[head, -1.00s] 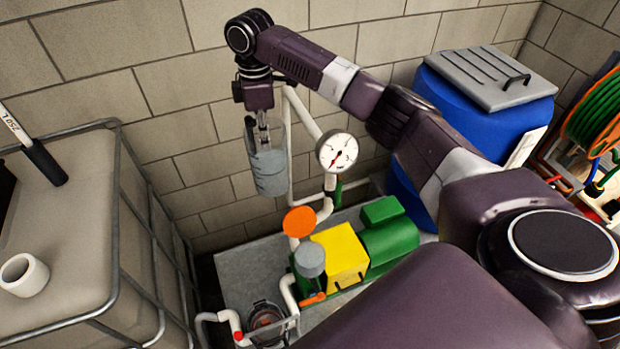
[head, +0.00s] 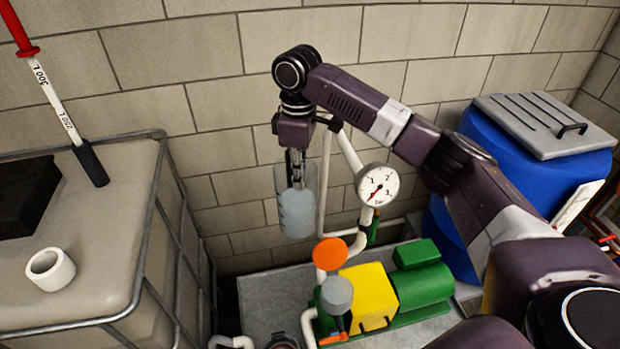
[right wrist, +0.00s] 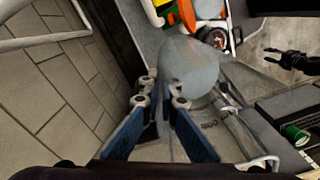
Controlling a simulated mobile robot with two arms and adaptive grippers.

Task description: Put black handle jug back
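A translucent grey-blue jug (head: 297,214) hangs upright from my right gripper (head: 295,172), in front of the block wall and left of the pressure gauge. In the right wrist view, the jug's rounded grey body (right wrist: 188,66) lies just beyond the fingertips (right wrist: 161,97). The blue-padded fingers are close together, with a dark piece between them that looks like the handle. The fingers hide most of the handle. My left gripper (right wrist: 284,60) shows only in the right wrist view, at the right, with fingers apart and empty.
Below the jug are the green and yellow pump (head: 368,294), an orange disc (head: 329,254) and white pipes. The gauge (head: 377,185) stands close by on the right. A caged tank (head: 110,240) is at left, a blue barrel (head: 500,160) at right.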

